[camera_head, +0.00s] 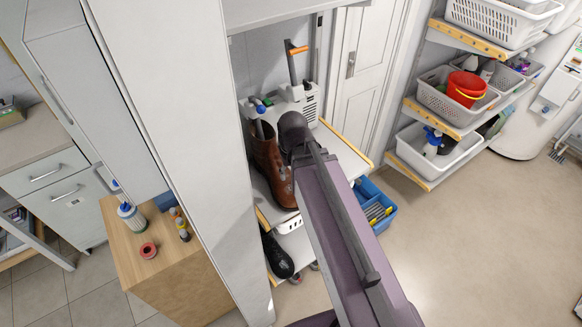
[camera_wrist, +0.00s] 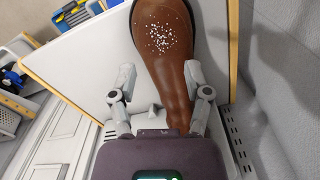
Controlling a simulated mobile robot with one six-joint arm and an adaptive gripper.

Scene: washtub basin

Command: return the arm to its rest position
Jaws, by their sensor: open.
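A brown boot (camera_head: 268,165) stands upright on a white shelf (camera_head: 283,203) in the head view. In the wrist view the boot (camera_wrist: 168,35) shows its toe with a patch of white specks. My gripper (camera_wrist: 160,80) is open, with one finger on each side of the boot's narrower part in the picture; I cannot tell whether they touch it. In the head view my purple arm reaches up to the shelf just right of the boot and hides the gripper's fingers.
A tall white cabinet panel (camera_head: 172,120) stands close on the left. A dark shoe (camera_head: 277,255) lies on the lower shelf. A blue crate (camera_head: 376,212) stands right of the shelf. Shelves with baskets (camera_head: 449,98) are at the right. The floor (camera_head: 470,235) at front right is clear.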

